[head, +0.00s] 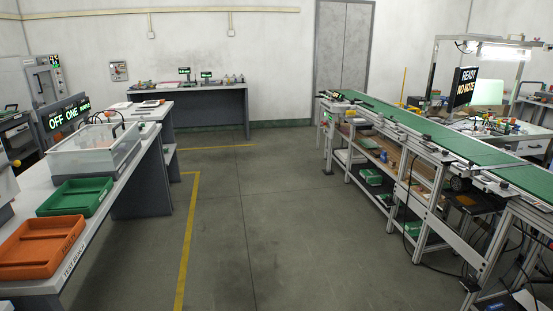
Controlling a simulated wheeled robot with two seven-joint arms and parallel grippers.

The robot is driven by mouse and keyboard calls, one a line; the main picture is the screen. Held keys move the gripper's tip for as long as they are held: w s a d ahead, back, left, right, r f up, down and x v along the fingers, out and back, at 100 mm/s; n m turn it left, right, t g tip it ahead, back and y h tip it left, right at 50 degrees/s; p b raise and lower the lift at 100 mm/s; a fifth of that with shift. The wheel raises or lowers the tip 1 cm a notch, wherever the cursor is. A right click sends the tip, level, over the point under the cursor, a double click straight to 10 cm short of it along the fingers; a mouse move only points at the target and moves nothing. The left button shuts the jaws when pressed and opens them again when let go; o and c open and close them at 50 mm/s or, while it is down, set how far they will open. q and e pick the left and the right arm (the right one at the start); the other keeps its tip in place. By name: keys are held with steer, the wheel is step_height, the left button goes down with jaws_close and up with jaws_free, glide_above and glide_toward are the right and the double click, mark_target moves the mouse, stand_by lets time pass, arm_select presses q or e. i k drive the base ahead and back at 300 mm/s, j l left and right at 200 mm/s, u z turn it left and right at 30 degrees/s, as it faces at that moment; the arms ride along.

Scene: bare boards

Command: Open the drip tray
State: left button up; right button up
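I cannot pick out a drip tray for certain in the head view. On the left bench lie an orange tray (50,262) in front and a green tray (88,183) behind it, both open-topped. Behind them stands a box with clear walls (107,148). Neither of my grippers is in view.
A long bench (145,163) runs along the left, with a display sign (66,117) above it. A green conveyor (430,133) on a metal frame runs along the right. A far table (215,87) stands by the back wall. The floor between (290,210) is clear, with yellow lines.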

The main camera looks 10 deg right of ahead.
mark_target(472, 203)
steer(key=i+z, duration=0.25)
steer(key=i, duration=0.25)
steer(key=i+z, duration=0.25)
steer(key=i, duration=0.25)
steer(key=i+j+z, duration=0.25)
steer(key=i, duration=0.25)
steer(key=i+j+z, duration=0.25)
steer(key=i, duration=0.25)
steer(key=i+l+z, duration=0.15)
steer(key=i+z, duration=0.2)
steer(key=i, duration=0.15)
steer(key=i+z, duration=0.4)
steer(key=i, duration=0.15)
